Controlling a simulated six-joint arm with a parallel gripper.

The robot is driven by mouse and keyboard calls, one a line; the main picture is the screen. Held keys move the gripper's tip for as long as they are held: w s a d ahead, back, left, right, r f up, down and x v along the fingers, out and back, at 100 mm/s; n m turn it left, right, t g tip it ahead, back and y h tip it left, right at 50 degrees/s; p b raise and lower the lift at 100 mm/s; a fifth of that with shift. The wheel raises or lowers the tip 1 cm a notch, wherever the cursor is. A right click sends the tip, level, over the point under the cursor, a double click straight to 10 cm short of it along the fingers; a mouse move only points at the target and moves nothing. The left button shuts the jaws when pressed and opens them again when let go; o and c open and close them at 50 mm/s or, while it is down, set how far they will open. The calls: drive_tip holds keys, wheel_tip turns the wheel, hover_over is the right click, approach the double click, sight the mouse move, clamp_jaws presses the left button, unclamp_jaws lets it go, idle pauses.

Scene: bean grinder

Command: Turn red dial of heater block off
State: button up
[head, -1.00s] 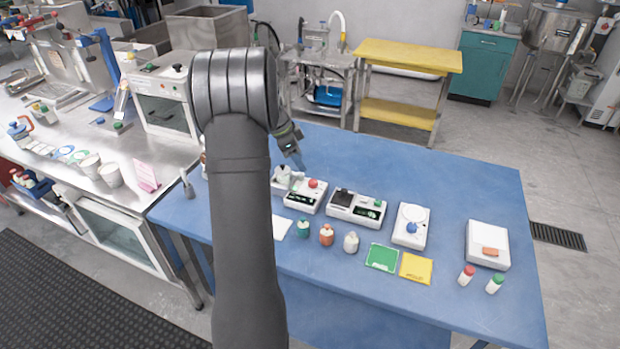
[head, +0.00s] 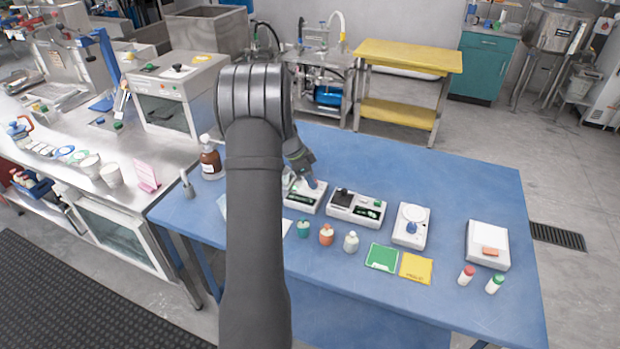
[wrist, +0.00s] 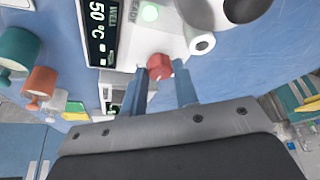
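The heater block (head: 316,202) is a white box on the blue table, left of a similar white device. In the wrist view, the heater block (wrist: 163,38) shows a dark display reading 50 °C and a lit green light. Its red dial (wrist: 159,67) stands out between the tips of my gripper (wrist: 160,76). The two blue fingers are apart, one on each side of the dial; I cannot tell whether they touch it. In the head view, my gripper (head: 312,184) is over the block and hides the dial.
A white cylinder with a dark end (wrist: 203,42) is close beside my right finger in the wrist view. A second white device (head: 356,208) stands right of the block. Small bottles (head: 326,234) stand in front. The table behind is clear.

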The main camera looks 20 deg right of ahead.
drive_tip(key=c, duration=0.4)
drive_tip(key=n, duration=0.1)
drive_tip(key=n+t, duration=0.1)
drive_tip(key=n, duration=0.1)
drive_tip(key=shift+s+n, duration=0.2)
drive_tip(key=shift+n, duration=0.1)
drive_tip(key=n+t, duration=0.1)
drive_tip(key=n, duration=0.1)
drive_tip(key=n+t, duration=0.1)
drive_tip(key=n, duration=0.1)
drive_tip(key=shift+s+d+n+y, duration=0.1)
drive_tip(key=shift+s+n+y, duration=0.05)
drive_tip(key=shift+n+y, duration=0.15)
drive_tip(key=n, duration=0.2)
drive_tip(key=n+t+y, duration=0.1)
drive_tip(key=n, duration=0.2)
drive_tip(key=shift+s+d+t, duration=0.15)
drive_tip(key=shift+t, duration=0.15)
drive_tip(key=shift+d+n+t+y, duration=0.15)
drive_tip(key=shift+n+y, duration=0.35)
drive_tip(key=shift+n, duration=0.6)
drive_tip(key=shift+n+t+y, duration=0.15)
drive_tip(key=shift+n+y, duration=0.35)
drive_tip(key=shift+n, duration=0.9)
